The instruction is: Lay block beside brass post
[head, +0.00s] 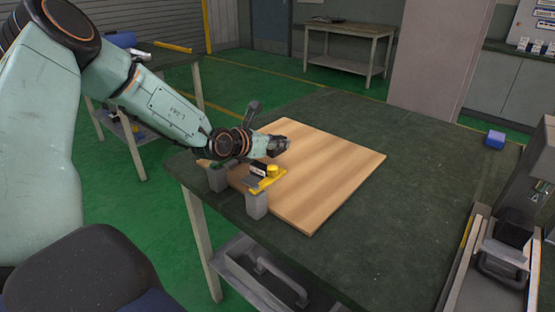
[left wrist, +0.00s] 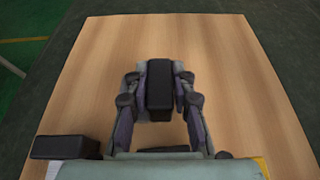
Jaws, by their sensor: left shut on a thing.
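My left gripper (head: 284,146) is over the wooden board (head: 335,175). In the left wrist view its two fingers (left wrist: 160,100) are closed on the sides of a dark block (left wrist: 160,85), with bare board around it. In the head view the block is hard to tell from the dark fingers. I cannot tell whether the held block touches the board.
Another black piece (head: 258,168) is beside the post; a black block (left wrist: 66,147) shows at lower left in the wrist view. A blue block (head: 495,139) sits at the green table's (head: 410,200) far right. A machine (head: 500,255) stands at right. The board's right side is clear.

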